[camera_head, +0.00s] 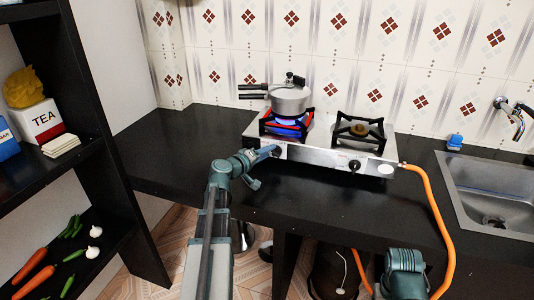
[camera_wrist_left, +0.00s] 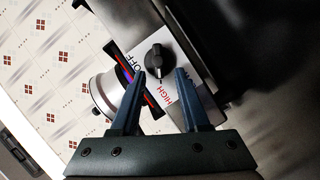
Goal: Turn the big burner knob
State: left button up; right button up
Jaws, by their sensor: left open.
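The stove (camera_head: 325,158) stands on the black counter with two knobs on its steel front panel. The left knob (camera_head: 278,149) sits below the lit burner with the pan; the right knob (camera_head: 354,165) is below the other burner. In the left wrist view a black knob (camera_wrist_left: 155,65) shows between OFF and HIGH markings. My left gripper (camera_head: 266,155) is at the left knob, open and empty; in the left wrist view its two fingertips (camera_wrist_left: 162,72) lie apart, near the knob, with the knob toward the left finger. Contact cannot be told. My right gripper is not seen.
A steel pan (camera_head: 291,99) sits on the left burner over blue flame. An orange hose (camera_head: 436,200) runs from the stove's right side down past the counter edge. A sink (camera_head: 490,190) is at right, a black shelf (camera_head: 110,150) at left. Counter left of the stove is clear.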

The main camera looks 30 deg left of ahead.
pick_arm(q)
jog(key=p+v, duration=0.2)
jog(key=v, duration=1.1)
jog(key=shift+s, duration=0.25)
